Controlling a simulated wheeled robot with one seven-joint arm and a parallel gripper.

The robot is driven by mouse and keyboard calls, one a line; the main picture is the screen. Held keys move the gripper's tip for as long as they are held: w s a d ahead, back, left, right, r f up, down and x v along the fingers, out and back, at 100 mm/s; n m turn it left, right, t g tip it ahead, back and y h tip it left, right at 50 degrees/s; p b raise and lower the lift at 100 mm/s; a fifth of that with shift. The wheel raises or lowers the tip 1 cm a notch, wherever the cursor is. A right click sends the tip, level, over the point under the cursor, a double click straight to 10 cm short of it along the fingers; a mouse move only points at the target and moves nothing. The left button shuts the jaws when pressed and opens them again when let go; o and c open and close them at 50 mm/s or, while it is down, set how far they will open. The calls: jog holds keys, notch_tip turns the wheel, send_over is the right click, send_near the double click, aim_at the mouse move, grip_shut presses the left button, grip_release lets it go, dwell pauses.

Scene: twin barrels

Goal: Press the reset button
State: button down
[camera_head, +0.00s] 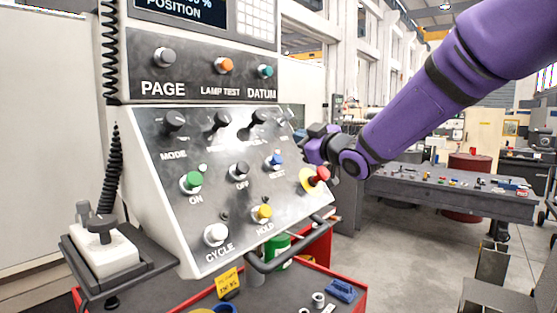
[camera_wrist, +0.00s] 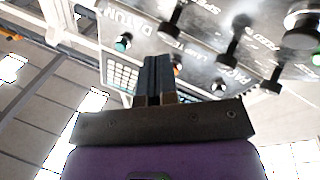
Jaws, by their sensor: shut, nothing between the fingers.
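The blue button (camera_head: 275,160), with a label below it that seems to read RESET, is on the sloped control panel (camera_head: 150,150), right of the black OFF button (camera_head: 239,170). My gripper (camera_head: 303,138) is just right of the panel's right edge, to the right of and slightly above the blue button in the picture. Its gap to the panel cannot be judged. In the wrist view, my gripper's two dark fingers (camera_wrist: 158,62) are together and empty, with the upside-down panel beyond. I cannot make out the blue button in the wrist view.
A red mushroom button (camera_head: 320,174) on a yellow base sits at the panel's right edge, below my gripper. A green ON button (camera_head: 191,182), yellow HOLD button (camera_head: 262,212) and white CYCLE button (camera_head: 216,234) are nearby. Black knobs (camera_head: 258,120) stick out above. A dark handrail (camera_head: 290,245) runs below.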

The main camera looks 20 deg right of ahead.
jog(key=shift+w+a+f, duration=0.7)
jog(key=shift+w+f, duration=0.2)
jog(key=shift+w, duration=0.05)
jog(key=shift+w+a+f, duration=0.7)
jog(key=shift+w+f, duration=0.2)
jog(key=shift+w+f, duration=0.1)
dwell(0.8)
jog(key=shift+w+a+f, duration=0.15)
jog(key=shift+w, duration=0.05)
jog(key=shift+w+a+f, duration=0.25)
jog(key=shift+w+f, duration=0.05)
dwell(1.1)
dwell(0.3)
jog(key=shift+s+d+r, duration=0.4)
jog(key=shift+s+r, duration=0.15)
jog(key=shift+s, duration=0.05)
jog(key=shift+s+d+r, duration=0.6)
jog(key=shift+s+r, duration=0.2)
jog(key=shift+s+d+r, duration=0.6)
jog(key=shift+s+r, duration=0.15)
jog(key=shift+s, duration=0.05)
